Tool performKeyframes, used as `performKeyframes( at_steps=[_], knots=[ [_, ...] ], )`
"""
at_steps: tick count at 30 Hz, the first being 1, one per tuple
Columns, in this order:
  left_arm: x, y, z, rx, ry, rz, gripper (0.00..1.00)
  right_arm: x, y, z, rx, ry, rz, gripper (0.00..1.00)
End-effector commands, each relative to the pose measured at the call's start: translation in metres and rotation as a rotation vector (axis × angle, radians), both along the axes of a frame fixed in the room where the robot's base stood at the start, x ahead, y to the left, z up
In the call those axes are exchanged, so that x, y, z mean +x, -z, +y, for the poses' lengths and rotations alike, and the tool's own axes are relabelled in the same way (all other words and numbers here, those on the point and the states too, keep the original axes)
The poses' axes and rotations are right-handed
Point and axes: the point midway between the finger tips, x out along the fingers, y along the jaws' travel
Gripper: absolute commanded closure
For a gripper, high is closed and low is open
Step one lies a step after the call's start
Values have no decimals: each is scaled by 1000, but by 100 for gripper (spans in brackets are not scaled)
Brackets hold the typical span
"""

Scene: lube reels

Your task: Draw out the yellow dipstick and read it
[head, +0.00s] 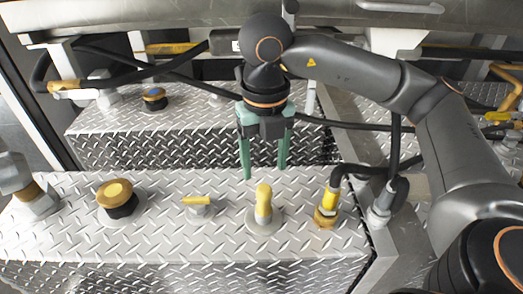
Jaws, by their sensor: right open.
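The yellow dipstick appears to be the upright yellow rounded handle (263,203) standing in a round grey collar on the diamond-plate deck. My right gripper (264,173) hangs just above and behind it in the picture, its two green fingers pointing down, open and empty. The fingertips look apart from the handle, though the exact gap is hard to judge. The rod below the handle is hidden. My left gripper is not in view.
Left of the handle are a small yellow lever (196,201) on a grey fitting and a gold-and-black cap (117,196). A yellow-and-brass fitting (327,207) with a black hose stands close on the right.

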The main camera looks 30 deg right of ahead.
Motion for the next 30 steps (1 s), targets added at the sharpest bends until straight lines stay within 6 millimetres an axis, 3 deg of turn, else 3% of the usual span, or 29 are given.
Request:
performKeyframes(
  at_steps=[9, 15, 21, 30],
  knots=[
    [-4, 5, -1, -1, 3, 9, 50, -1, 63, 0, 1, -1, 6, 32],
    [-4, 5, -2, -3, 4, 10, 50, -1, 92, 0, 2, -2, 5, 32],
    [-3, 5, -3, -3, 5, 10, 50, -1, 103, 0, 3, -2, 2, 32],
    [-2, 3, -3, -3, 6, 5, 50, 0, 104, 1, 3, -2, 1, 34]
  ],
)
